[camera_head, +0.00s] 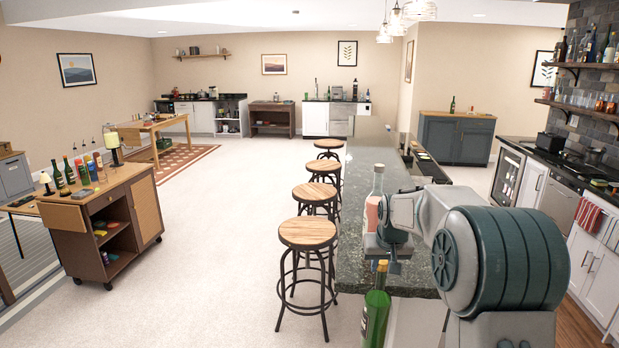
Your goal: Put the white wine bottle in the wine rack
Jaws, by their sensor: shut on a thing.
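My gripper (383,262) is at the front end of the stone bar counter, pointing down. I cannot make out a wine rack for certain; a glass-fronted cooler (507,177) stands at the right.
A wooden cart (118,203) with several bottles is at the left. The pale floor (215,240) between is clear.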

